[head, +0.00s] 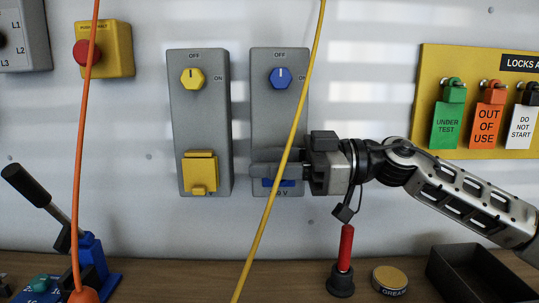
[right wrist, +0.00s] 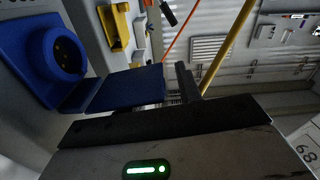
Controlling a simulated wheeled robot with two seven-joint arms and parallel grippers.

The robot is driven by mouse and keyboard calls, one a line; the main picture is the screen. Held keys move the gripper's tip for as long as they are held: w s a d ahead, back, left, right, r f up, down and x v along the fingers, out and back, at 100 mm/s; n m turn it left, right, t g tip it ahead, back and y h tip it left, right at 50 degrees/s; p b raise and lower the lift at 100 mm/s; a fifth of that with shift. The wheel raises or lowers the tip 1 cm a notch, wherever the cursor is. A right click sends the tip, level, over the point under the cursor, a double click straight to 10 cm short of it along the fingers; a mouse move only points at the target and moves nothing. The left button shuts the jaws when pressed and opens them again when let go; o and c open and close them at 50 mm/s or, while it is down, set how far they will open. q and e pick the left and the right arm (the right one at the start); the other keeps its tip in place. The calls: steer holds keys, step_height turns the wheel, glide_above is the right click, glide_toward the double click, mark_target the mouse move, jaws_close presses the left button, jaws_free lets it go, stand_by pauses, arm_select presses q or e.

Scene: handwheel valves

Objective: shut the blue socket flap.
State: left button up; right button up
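The blue socket sits low on the right grey switch box (head: 262,120), under a blue knob (head: 280,77). In the head view my right gripper hides most of it, and only a strip of the blue flap (head: 284,183) shows below the fingers. In the right wrist view the round blue socket (right wrist: 66,52) is uncovered, and its flap (right wrist: 127,88) stands open, away from the socket face. My right gripper (head: 256,163) lies across the socket front, fingers pointing left and close together, with nothing seen between them. Whether it touches the flap is unclear. My left gripper is out of view.
A yellow cable (head: 300,110) hangs in front of the right box, and an orange cable (head: 80,160) hangs farther left. A left box has a yellow flap (head: 200,171). Below stand a red-handled tool (head: 346,248), a tin (head: 389,279) and a black tray (head: 470,258).

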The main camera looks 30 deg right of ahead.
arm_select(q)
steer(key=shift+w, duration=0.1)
arm_select(e)
jaws_close()
steer(key=shift+f, duration=0.15)
